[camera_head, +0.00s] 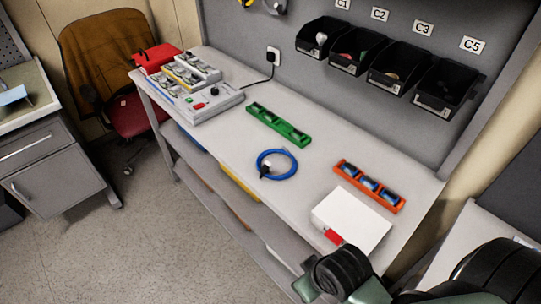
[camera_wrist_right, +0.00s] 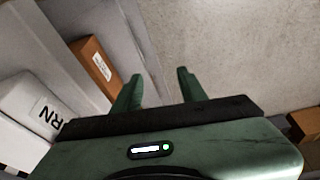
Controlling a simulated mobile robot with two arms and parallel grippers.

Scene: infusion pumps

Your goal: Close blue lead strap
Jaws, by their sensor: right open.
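A coiled blue lead (camera_head: 277,163) lies on the workbench, left of the orange rack. A dark piece, which may be its strap or plug, shows at the coil's lower left; whether a strap is open or closed is too small to tell. My right gripper (camera_head: 305,281) is at the bench's front right edge, well apart from the lead. In the right wrist view my right gripper (camera_wrist_right: 159,80) is open and empty, its two fingers over the lower shelf and floor. My left gripper is not in view.
An orange rack (camera_head: 369,186), a green rack (camera_head: 278,125) and a white box (camera_head: 351,217) with a red label stand on the bench. A grey test unit (camera_head: 211,103) stands at the far left. Black bins (camera_head: 358,52) hang on the back panel. Bare bench surrounds the lead.

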